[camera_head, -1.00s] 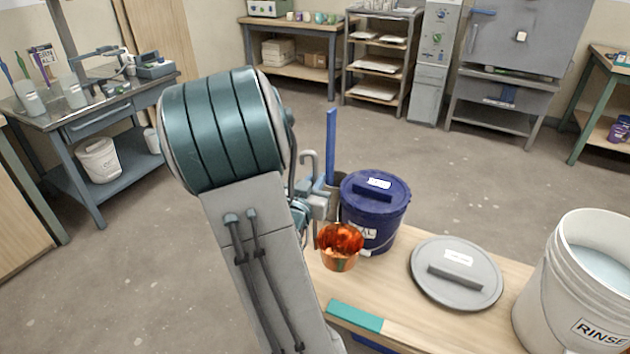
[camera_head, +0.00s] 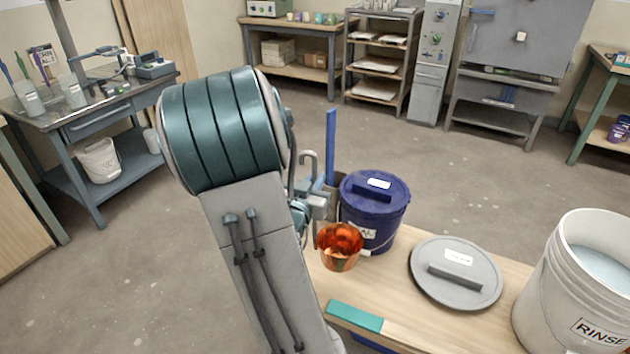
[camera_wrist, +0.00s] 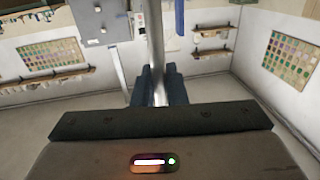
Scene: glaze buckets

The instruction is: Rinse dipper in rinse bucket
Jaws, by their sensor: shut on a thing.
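My gripper (camera_head: 316,208) is beside the dark blue lidded bucket, partly hidden by my arm. It is shut on the dipper's thin metal handle (camera_head: 304,158), whose hooked top rises above it. In the wrist view the handle (camera_wrist: 157,40) runs between the two dark fingers (camera_wrist: 160,85). A copper-orange cup (camera_head: 340,247), which looks like the dipper's bowl, is just below the gripper, in front of the blue bucket; its join to the handle is hidden. The white rinse bucket (camera_head: 580,290), marked RINSE, stands open at the far right with pale liquid (camera_head: 600,268) inside.
The blue bucket (camera_head: 374,210) has its lid on. A grey lid (camera_head: 456,273) lies on the wooden table (camera_head: 405,318) between it and the rinse bucket. A blue stick (camera_head: 331,145) stands upright behind the gripper. A teal strip (camera_head: 355,316) lies at the table's front edge.

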